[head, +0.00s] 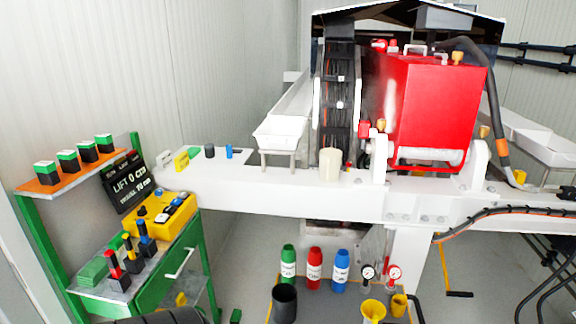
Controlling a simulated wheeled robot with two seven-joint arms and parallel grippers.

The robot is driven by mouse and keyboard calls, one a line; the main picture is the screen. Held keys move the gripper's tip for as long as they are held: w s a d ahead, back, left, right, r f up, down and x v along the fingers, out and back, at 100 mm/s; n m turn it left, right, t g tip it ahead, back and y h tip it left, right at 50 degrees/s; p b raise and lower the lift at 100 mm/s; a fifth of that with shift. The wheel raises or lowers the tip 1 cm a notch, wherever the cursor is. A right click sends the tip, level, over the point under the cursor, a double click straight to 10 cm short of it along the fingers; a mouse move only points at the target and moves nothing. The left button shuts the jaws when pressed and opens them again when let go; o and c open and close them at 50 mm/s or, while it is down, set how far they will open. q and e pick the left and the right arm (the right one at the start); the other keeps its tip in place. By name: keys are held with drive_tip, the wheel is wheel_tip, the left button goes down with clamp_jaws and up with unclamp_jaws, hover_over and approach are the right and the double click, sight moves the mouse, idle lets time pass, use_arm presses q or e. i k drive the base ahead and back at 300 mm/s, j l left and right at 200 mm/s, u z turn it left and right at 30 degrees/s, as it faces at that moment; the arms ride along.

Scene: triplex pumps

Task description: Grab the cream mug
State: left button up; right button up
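The cream mug (331,164) stands upright on the white beam (250,188) in the middle of the head view, just left of the red pump's base. It looks like a plain cream cylinder; no handle shows. Nothing is touching it from my side. Neither of my grippers shows in the head view.
A red pump block (435,105) stands right of the mug, and a white trough (282,125) on legs stands to its left. Below, a low table holds green, red and blue bottles (314,268), a black cup (284,303) and yellow funnels (373,311). A green cart (165,270) is at left.

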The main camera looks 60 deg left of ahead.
sight(330, 158)
drive_tip(key=u, duration=1.5)
drive_tip(key=i+l, duration=0.05)
